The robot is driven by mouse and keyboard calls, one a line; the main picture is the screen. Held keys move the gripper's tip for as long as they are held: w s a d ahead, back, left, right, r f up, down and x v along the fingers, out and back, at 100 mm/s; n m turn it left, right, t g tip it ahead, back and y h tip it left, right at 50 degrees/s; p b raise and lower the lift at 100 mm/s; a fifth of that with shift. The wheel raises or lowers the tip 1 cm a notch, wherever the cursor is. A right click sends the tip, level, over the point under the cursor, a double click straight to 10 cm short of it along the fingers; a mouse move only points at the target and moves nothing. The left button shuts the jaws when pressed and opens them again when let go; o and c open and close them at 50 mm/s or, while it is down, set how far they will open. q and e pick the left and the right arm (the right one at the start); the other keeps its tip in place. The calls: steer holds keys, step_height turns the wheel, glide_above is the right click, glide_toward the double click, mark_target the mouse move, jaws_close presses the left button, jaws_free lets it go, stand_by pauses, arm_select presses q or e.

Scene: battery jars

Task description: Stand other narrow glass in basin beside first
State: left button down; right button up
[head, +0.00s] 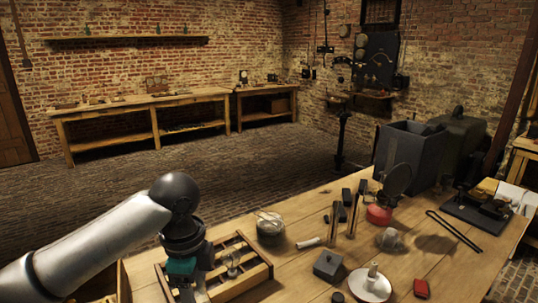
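Two tall, narrow, see-through upright pieces, one at the left (333,224) and one at the right (353,215), stand close together mid-table and look like narrow glasses. A dark grey open-topped box (398,152), possibly the basin, stands at the table's far right; its inside is mostly hidden. A round glass bowl (270,228) with something pale in it stands left of the narrow pieces. My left gripper (187,287) points down over the left part of a wooden divided tray (262,272), well left of the narrow pieces. Its finger opening is unclear. My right gripper is out of view.
A small glass piece (232,266) stands in the tray. A red-based item with a dark disc (379,214), a glass dome (391,239), a grey block (328,265), a white dish (370,285) and black tongs (455,231) crowd the table's middle and right.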

arm_select(q)
steer(key=n, duration=0.2)
steer(key=s+n, duration=0.1)
steer(key=n, duration=0.1)
steer(key=s+n, duration=0.1)
steer(key=shift+s+a+r+n+b, duration=0.1)
steer(key=shift+a+r+n+b, duration=0.2)
steer(key=shift+r+n, duration=0.1)
steer(key=s+n, duration=0.2)
steer(key=n, duration=0.2)
steer(key=s+a+n, duration=0.1)
steer(key=n, duration=0.3)
steer(key=s+r+n+b, duration=0.1)
steer(key=s+n, duration=0.1)
steer(key=n, duration=0.2)
steer(key=shift+s+a+r+n, duration=0.1)
steer(key=shift+s+a+n, duration=0.2)
steer(key=shift+a, duration=0.05)
